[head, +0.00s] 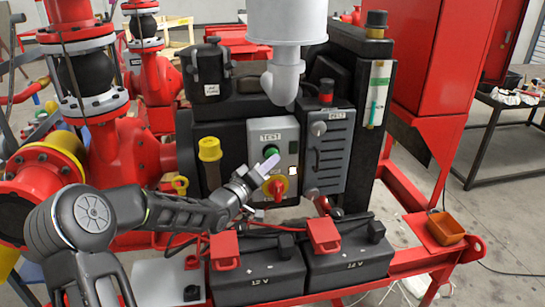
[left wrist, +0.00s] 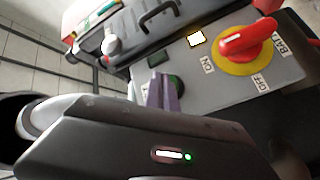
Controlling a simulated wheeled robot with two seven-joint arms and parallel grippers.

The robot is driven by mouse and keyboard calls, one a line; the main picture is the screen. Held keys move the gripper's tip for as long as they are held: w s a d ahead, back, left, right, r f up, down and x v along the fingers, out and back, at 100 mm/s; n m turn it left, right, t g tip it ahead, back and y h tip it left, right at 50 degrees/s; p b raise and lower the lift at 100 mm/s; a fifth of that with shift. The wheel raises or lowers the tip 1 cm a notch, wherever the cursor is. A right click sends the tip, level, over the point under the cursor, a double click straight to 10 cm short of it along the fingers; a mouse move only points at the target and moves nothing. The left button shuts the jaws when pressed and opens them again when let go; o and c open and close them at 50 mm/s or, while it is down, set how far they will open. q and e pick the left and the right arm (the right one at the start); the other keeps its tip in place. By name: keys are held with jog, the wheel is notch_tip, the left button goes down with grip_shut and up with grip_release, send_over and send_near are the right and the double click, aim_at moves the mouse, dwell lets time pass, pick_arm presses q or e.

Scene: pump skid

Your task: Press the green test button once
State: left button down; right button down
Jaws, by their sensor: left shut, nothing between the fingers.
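The green test button (head: 270,151) is on a grey control panel (head: 285,137) under a TEST label. My left gripper (head: 268,163) is shut and empty, its fingertips just in front of the panel and slightly below the button in the head view. In the left wrist view the shut fingers (left wrist: 165,92) partly cover the green button (left wrist: 177,84). I cannot tell whether the fingertips touch it. My right gripper is not in view.
A red rotary switch (head: 277,188) on a yellow disc sits below the button; it also shows in the wrist view (left wrist: 248,38). A lit square (left wrist: 196,39) is beside it. Two 12 V batteries (head: 258,278) stand below. A grey box (head: 329,150) is right of the panel.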

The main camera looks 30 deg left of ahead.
pick_arm(q)
jog(key=shift+w+a, duration=0.25)
jog(key=shift+w, duration=0.05)
dwell(0.5)
jog(key=shift+s+d, duration=0.65)
jog(key=shift+s, duration=0.15)
dwell(0.3)
jog(key=shift+s+d+b, duration=0.2)
jog(key=shift+s+d, duration=0.55)
jog(key=shift+s, duration=0.25)
jog(key=shift+s+d+b, duration=0.15)
jog(key=shift+s+d, duration=0.6)
jog(key=shift+s, duration=0.25)
